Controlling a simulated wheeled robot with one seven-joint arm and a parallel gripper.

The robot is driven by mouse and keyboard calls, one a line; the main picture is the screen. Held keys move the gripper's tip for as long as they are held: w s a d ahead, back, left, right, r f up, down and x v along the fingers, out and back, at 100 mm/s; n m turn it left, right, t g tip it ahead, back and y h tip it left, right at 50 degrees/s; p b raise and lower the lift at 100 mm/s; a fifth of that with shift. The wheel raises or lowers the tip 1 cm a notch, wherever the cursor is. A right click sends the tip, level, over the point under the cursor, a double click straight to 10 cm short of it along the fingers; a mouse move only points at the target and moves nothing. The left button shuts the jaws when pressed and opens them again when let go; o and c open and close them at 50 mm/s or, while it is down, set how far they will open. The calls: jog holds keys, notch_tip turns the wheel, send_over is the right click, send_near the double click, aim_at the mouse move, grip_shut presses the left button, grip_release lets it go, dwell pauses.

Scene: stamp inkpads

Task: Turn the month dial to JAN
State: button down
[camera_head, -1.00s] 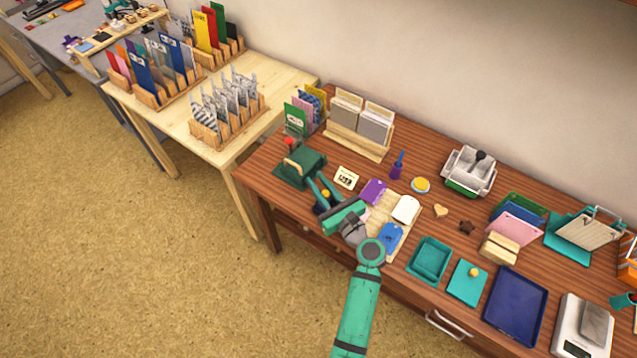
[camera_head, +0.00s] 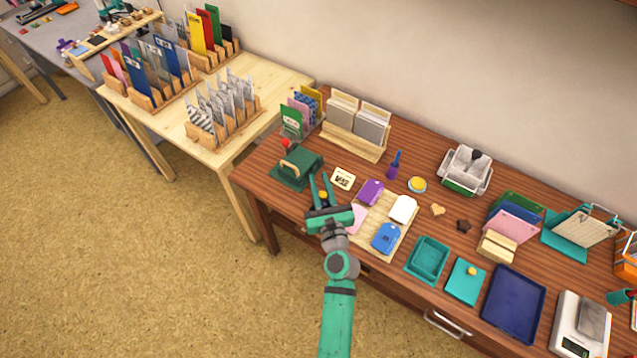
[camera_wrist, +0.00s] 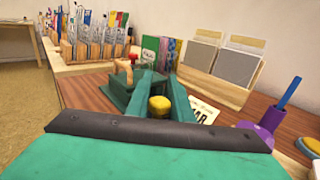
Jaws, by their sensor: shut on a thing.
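My gripper (camera_head: 323,187) is at the near left of the brown table. Its two green fingers are shut on a small yellow knob (camera_wrist: 159,106), which shows between them in the wrist view. The knob appears to be the month dial. A white card (camera_head: 342,178) with dark lettering lies just right of the fingers. In the wrist view the card (camera_wrist: 203,112) shows letters that look like "AR", partly hidden by my gripper. A green device (camera_head: 298,167) with a wooden handle and a red knob (camera_head: 286,143) stands behind the fingertips.
A wooden board with purple, white, pink and blue (camera_head: 387,238) pads lies right of my gripper. A purple holder (camera_head: 393,171) with a blue stick stands farther back. A wooden rack (camera_head: 352,142) with grey cards is behind. Teal trays (camera_head: 428,259) are farther right.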

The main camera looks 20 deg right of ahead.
aim_at(322, 198)
jog(key=shift+s+d+f+m+g+h, duration=0.1)
jog(key=shift+d+m+g+h, duration=0.2)
jog(key=shift+m+h, duration=0.55)
jog(key=shift+s+d+r+m+g+h, duration=0.15)
jog(key=shift+m+g+h, duration=0.25)
jog(key=shift+h, duration=0.75)
jog(key=shift+w+d+f+m+g+h, duration=0.15)
jog(key=shift+d+m+g+h, duration=0.1)
jog(key=shift+m+h, duration=0.65)
jog(key=shift+a, duration=0.1)
jog(key=c, duration=2)
grip_release()
jog(key=o, duration=0.4)
jog(key=shift+s, duration=0.15)
jog(key=shift+s+a, duration=0.3)
jog(key=shift+s, duration=0.1)
jog(key=v, duration=0.9)
jog(key=shift+s+a, duration=0.1)
jog(key=shift+s, duration=0.35)
jog(key=shift+f, duration=0.1)
